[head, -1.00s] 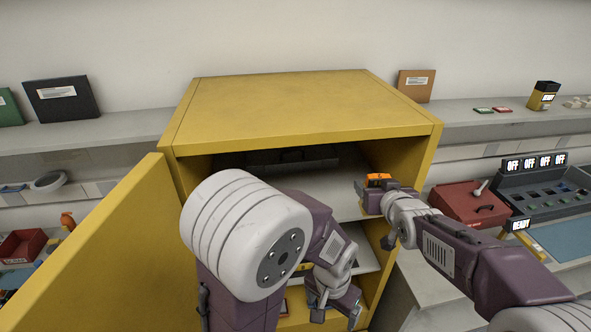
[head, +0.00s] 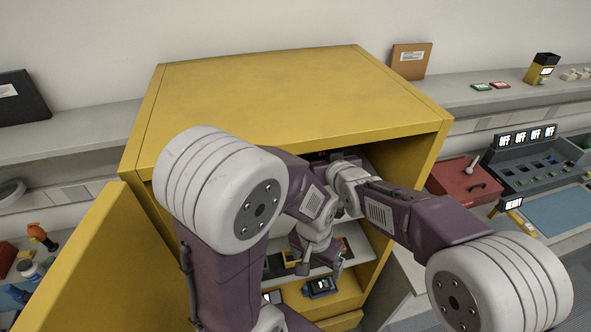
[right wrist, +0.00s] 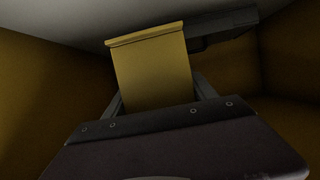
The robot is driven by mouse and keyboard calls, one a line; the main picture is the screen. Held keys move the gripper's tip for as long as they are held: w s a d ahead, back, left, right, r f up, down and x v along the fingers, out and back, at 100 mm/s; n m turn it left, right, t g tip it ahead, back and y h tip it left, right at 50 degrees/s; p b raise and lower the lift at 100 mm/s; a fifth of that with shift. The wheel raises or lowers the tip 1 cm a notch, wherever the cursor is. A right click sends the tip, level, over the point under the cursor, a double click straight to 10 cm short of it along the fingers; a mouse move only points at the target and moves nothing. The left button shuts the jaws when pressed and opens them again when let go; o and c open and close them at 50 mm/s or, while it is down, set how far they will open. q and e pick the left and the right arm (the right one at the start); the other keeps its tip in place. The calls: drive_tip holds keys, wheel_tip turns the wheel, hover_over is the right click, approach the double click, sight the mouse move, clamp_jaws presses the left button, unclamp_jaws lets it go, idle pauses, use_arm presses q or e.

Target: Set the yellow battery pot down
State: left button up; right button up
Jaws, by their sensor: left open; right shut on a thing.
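The yellow battery pot (right wrist: 152,65) fills the middle of the right wrist view, its lipped edge at the top. My right gripper (right wrist: 160,92) is shut on it, with a dark finger on each side. In the head view my right arm reaches into the upper compartment of the yellow cabinet (head: 275,95). That gripper and the pot are mostly hidden there, and I cannot tell whether the pot touches the shelf. My left gripper (head: 318,264) is open in front of the middle shelf, below the right wrist.
The cabinet door (head: 95,265) stands open at the left. Small devices, one a dark unit (head: 320,287), lie on the lower shelves. A red box (head: 464,178) and a switch console (head: 535,165) stand on the right counter. My two forearms lie close together at the opening.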

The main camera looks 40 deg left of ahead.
wheel_tip(320, 180, down, 4)
drive_tip(key=shift+w+a+r+p, duration=0.1)
drive_tip(key=shift+w+p, duration=0.05)
drive_tip(key=shift+p, duration=0.2)
drive_tip(key=shift+w+a+f, duration=0.15)
drive_tip(key=shift+f, duration=0.15)
wheel_tip(320, 180, down, 3)
drive_tip(key=shift+r+p, duration=0.15)
drive_tip(key=shift+p, duration=0.45)
drive_tip(key=shift+s+d+f, duration=0.2)
drive_tip(key=shift+s+f, duration=0.05)
drive_tip(key=shift+f, duration=0.1)
drive_tip(key=shift+w+a+f+b, duration=0.1)
drive_tip(key=shift+f+b, duration=0.1)
drive_tip(key=shift+b, duration=0.1)
drive_tip(key=o, duration=1.3)
drive_tip(key=shift+r, duration=0.1)
drive_tip(key=shift+o, duration=0.2)
